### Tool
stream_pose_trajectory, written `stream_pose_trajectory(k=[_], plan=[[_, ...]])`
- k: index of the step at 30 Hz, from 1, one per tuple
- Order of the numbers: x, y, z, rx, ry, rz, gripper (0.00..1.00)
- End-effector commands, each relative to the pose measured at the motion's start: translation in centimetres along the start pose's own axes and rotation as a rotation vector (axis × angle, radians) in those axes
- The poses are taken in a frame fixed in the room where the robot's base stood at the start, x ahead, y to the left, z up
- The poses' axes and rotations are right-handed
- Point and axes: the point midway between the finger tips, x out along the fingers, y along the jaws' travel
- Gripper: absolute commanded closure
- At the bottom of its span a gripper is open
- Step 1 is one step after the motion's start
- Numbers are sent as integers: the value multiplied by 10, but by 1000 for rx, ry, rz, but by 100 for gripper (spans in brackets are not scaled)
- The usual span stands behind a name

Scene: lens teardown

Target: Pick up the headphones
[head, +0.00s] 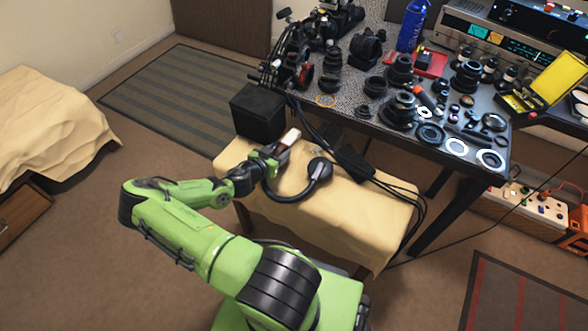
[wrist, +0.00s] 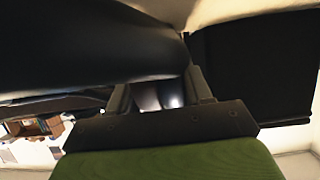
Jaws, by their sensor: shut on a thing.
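The black headphones (head: 292,198) are at the cloth-covered bench; one round ear cup (head: 319,169) faces up on the right, and the band curves down and left toward my gripper. My gripper (head: 276,152) is at the left end of the headphones and shut on them; its fingers hide the held part. In the wrist view the fingers of my gripper (wrist: 158,95) are close together, with a large dark rounded part of the headphones (wrist: 85,50) right by them. I cannot tell whether the headphones touch the cloth.
A black box (head: 258,112) stands on the bench behind my gripper. The tan-covered bench (head: 370,225) has cables at its right side. A worktable (head: 343,117) crowded with lenses and parts stands behind. Open floor lies to the left.

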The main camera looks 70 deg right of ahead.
Motion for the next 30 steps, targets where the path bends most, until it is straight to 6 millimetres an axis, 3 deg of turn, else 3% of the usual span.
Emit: stream_pose_trajectory(k=[8, 15, 19, 30], plan=[[-4, 0, -10, 2, 2, 0, 92], [-27, 0, -66, 5, 2, 0, 92], [-36, 0, -87, 3, 1, 0, 92], [-38, 0, -93, -1, 2, 1, 92]])
